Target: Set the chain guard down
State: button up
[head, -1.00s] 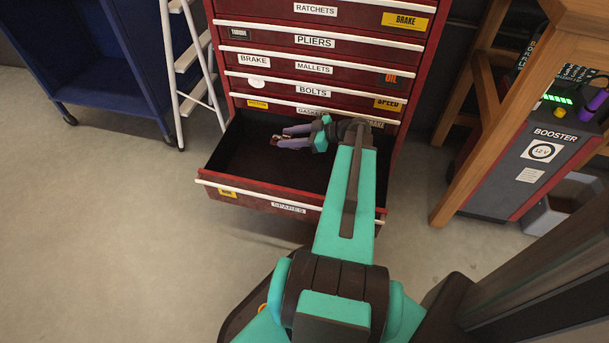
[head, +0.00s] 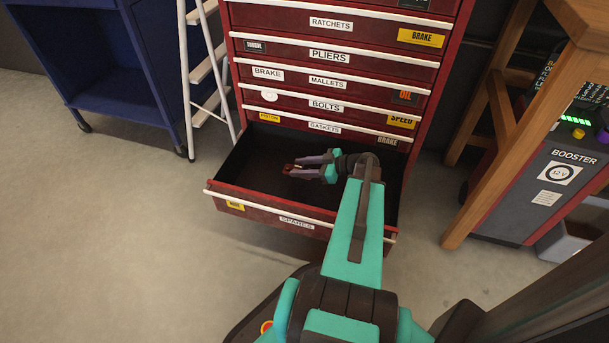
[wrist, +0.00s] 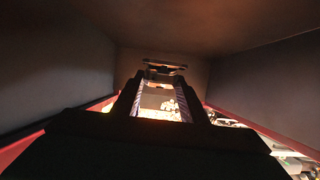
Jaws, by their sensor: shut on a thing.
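My gripper (head: 299,166) is inside the open bottom drawer (head: 265,207) labelled SPARES, with its fingers pointing left. It is shut on a small dark reddish piece, likely the chain guard (head: 288,169), at the fingertips. In the wrist view the held piece (wrist: 164,67) lies across the fingertips as a dark bar with pale and orange patches. My fingers in that view (wrist: 164,82) frame a bright patch. Most of the piece's shape is too small or dark to tell. I cannot tell whether it touches the drawer floor.
The red cabinet (head: 332,70) has closed labelled drawers above the open one. The dark drawer floor around my gripper looks clear. A white ladder (head: 206,72) and blue cart (head: 100,75) stand left. A wooden bench (head: 492,120) and booster unit (head: 540,190) stand right.

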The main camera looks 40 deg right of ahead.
notch_tip(320, 180, down, 6)
jog(key=shift+r+b, duration=0.15)
jog(key=shift+b, duration=0.5)
jog(key=shift+d, duration=0.1)
jog(key=w+d, duration=0.1)
jog(key=d+b, duration=0.1)
jog(key=d, duration=0.1)
jog(key=shift+w, duration=0.35)
jog(key=shift+w+d+f+b, duration=0.1)
jog(key=shift+d+f+b, duration=0.2)
jog(key=shift+b, duration=0.15)
jog(key=shift+a+f, duration=0.15)
jog(key=shift+f, duration=0.15)
jog(key=shift+f+b, duration=0.1)
jog(key=shift+b, duration=0.2)
jog(key=o, duration=1.1)
jog(key=shift+o, duration=0.2)
